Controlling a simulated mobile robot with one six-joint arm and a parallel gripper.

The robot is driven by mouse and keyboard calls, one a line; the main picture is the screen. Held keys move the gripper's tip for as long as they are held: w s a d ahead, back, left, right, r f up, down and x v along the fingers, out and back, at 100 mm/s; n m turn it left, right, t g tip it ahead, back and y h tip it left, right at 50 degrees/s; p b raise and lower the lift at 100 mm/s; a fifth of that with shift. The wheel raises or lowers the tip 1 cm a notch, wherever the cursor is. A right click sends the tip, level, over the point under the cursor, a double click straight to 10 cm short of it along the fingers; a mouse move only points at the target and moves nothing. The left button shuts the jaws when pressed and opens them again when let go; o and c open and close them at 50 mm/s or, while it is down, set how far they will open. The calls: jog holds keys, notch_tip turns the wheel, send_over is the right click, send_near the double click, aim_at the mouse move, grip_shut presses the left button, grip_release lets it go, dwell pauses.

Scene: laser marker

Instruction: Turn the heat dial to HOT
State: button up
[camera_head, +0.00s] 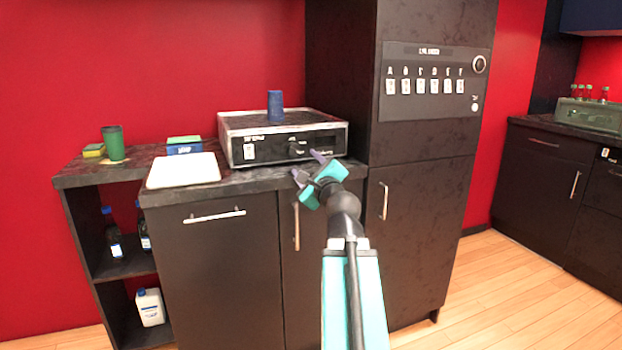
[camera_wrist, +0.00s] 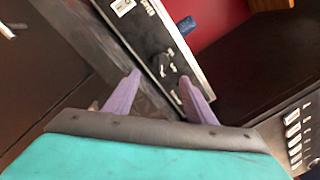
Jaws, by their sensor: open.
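The dial also shows in the wrist view (camera_wrist: 166,66), slanted, just beyond and between the fingertips. My gripper (camera_head: 308,166) is open and empty in front of the panel, a little right of the dial; its two purple fingers also show in the wrist view (camera_wrist: 160,78). I cannot tell which marking the dial points to. A white switch (camera_head: 249,152) is on the panel's left.
A blue cylinder (camera_head: 275,104) stands on the device. A white tray (camera_head: 183,171), a blue box (camera_head: 184,149) and a green cup (camera_head: 113,143) are to its left. The tall cabinet (camera_head: 425,170) with a switch panel (camera_head: 435,82) rises close on the right.

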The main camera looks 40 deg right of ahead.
jog(key=shift+s+f+b, duration=0.15)
jog(key=shift+b, duration=0.15)
jog(key=b+v, duration=0.3)
jog(key=b, duration=0.1)
dwell(0.8)
